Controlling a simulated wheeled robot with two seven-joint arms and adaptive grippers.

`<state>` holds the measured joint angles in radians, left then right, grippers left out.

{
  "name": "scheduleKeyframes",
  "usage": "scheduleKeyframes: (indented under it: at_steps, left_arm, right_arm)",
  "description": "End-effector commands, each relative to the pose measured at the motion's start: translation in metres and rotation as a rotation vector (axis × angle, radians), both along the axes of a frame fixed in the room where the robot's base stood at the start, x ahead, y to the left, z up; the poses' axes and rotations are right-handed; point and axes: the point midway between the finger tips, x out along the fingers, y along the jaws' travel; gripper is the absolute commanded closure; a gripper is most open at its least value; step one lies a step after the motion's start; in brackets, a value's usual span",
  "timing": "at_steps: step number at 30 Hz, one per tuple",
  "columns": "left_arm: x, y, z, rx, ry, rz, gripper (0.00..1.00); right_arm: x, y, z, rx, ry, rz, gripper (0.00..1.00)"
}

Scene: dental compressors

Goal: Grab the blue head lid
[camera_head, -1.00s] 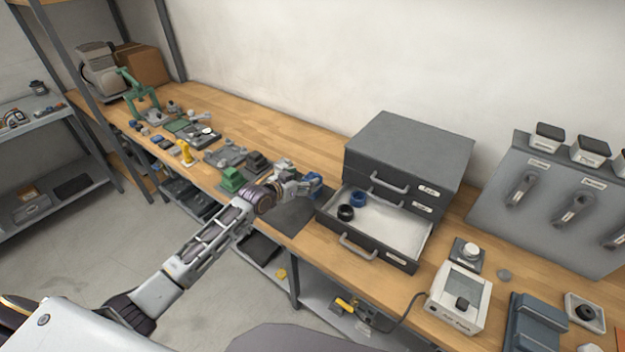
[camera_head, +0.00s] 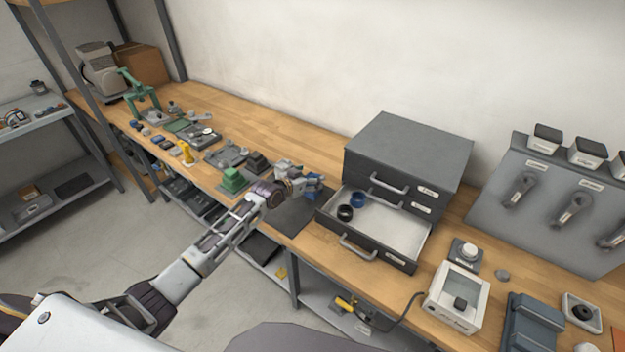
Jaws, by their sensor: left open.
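A blue round lid-like part (camera_head: 358,199) lies in the open drawer (camera_head: 395,236), near its left end. A black round part (camera_head: 345,212) lies beside it, closer to the front. My left gripper (camera_head: 314,184) is open, left of the drawer and above the dark mat on the bench. Blue shows at the gripper's end; I cannot tell whether it is the fingers or a separate part. The gripper is apart from the blue part in the drawer. My right gripper is out of view.
The grey drawer cabinet (camera_head: 410,150) stands against the wall, its upper drawers shut. Green and grey fixtures (camera_head: 232,180) and a yellow part (camera_head: 187,153) are on the bench to the left. A white box device (camera_head: 458,297) stands right of the drawer.

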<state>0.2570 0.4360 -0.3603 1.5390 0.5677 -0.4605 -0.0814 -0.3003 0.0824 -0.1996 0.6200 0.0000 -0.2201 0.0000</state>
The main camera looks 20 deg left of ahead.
Motion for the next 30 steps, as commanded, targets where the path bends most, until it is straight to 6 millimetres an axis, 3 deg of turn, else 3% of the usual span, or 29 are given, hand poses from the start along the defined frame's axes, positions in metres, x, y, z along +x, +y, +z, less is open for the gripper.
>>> scheduleKeyframes:
  at_steps: [20,30]
  left_arm:
    - [0.0076,-0.0031,-0.0032,0.0,0.0,0.0,0.23]
    - [0.0076,-0.003,-0.0033,0.0,0.0,0.0,0.64]
  right_arm:
    - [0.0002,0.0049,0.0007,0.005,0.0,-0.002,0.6]
    - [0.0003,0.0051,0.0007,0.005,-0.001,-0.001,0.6]
